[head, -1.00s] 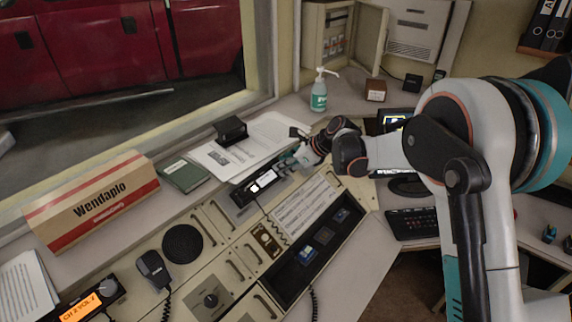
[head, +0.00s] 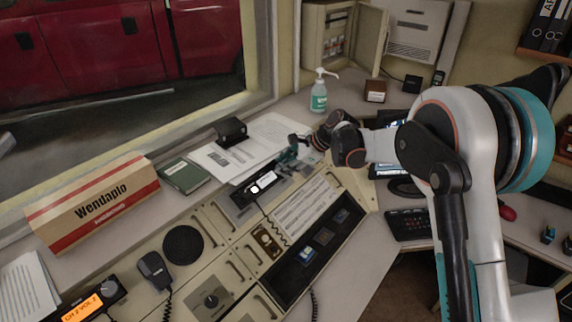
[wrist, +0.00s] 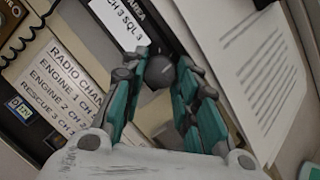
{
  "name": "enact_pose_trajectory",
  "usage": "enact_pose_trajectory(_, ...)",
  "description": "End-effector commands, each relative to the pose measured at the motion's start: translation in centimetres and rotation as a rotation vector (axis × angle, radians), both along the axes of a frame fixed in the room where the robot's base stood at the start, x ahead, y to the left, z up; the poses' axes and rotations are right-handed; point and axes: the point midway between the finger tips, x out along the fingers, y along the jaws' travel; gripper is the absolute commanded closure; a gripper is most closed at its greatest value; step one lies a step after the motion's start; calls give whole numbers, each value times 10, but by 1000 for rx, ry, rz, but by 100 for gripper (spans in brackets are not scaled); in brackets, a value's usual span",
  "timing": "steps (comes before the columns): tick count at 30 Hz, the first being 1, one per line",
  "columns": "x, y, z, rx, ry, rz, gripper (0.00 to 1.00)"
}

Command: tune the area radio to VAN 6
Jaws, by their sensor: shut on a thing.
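A black radio (head: 241,197) with a lit white display (head: 264,182) is set in the console below the papers. In the wrist view its display (wrist: 124,22) reads "CH 3 SQL 3". My gripper (wrist: 160,74) is shut on the radio's round dark knob (wrist: 160,70), one fingertip on each side. In the head view my gripper (head: 287,161) is at the right end of this radio and hides the knob. A channel card (wrist: 62,88) headed "RADIO CHAN…" lists Engine 1, Engine 2 and Rescue 3; its right side is covered by my gripper.
A second radio (head: 88,304) with an orange display reading "CH 2 VOL 2" is at the lower left. A hand microphone (head: 154,270) hangs near it. Loose papers (head: 215,158) and a black stand (head: 231,130) lie behind the gripper. A sanitizer bottle (head: 319,95) stands farther back.

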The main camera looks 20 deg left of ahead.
Motion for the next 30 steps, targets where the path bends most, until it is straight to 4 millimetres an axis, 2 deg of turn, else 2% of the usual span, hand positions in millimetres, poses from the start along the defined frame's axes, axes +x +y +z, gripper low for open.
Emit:
enact_pose_trajectory(12,1,1,1,-38,-91,149,96)
enact_pose_trajectory(27,1,1,1,-40,-100,165,96)
enact_pose_trajectory(28,1,1,1,-40,-100,165,65)
enact_pose_trajectory(30,1,1,1,-40,-100,165,51)
